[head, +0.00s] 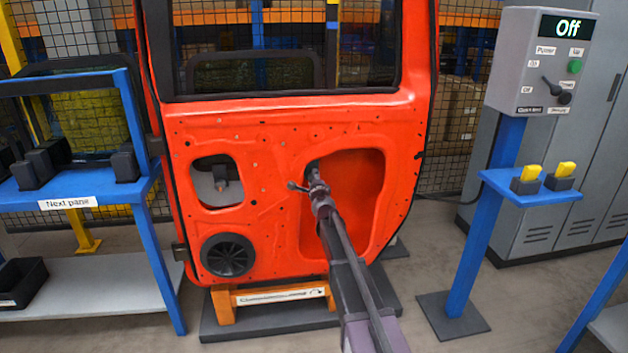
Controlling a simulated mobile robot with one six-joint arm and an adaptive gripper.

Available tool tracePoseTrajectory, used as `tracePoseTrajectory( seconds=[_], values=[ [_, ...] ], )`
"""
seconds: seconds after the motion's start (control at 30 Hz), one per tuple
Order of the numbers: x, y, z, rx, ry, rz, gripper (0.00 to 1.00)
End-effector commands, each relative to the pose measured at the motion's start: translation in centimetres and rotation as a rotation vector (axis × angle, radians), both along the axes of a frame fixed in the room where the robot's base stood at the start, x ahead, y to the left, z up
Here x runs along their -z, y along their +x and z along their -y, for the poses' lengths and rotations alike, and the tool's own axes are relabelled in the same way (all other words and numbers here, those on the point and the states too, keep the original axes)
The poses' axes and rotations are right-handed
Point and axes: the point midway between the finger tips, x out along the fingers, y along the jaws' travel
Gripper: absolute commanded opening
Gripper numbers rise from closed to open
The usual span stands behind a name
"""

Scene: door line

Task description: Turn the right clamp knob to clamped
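An orange-red door panel (280,120) stands upright on a low stand. My arm reaches into its large right opening (368,185), and my gripper (316,186) is at that opening's upper left edge. A small dark ball on a short rod (292,186) sticks out to the left of the gripper. It looks like part of the right clamp knob, but the gripper covers the rest. Whether the fingers touch or hold it, and how far they are open, is too small to tell. The smaller left opening shows a grey part with a knob-like piece (221,185).
A blue rack (90,190) labelled "Next pane" stands at left. A control box (540,65) reading "Off" stands on a blue post at right, with a small shelf (505,188) bearing two yellow-topped switches. The orange stand (225,305) is under the door. Floor between door and post is clear.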

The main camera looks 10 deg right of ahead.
Motion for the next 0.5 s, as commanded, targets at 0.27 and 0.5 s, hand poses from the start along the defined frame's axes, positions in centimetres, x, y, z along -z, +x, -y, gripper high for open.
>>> tracePoseTrajectory(
  seconds=[0.27, 0.5],
  values=[
    [-0.02, 0.04, -0.02, 0.000, -0.001, 0.000, 0.87],
    [0.01, -0.06, -0.01, 0.000, -0.001, 0.000, 0.87]
  ],
)
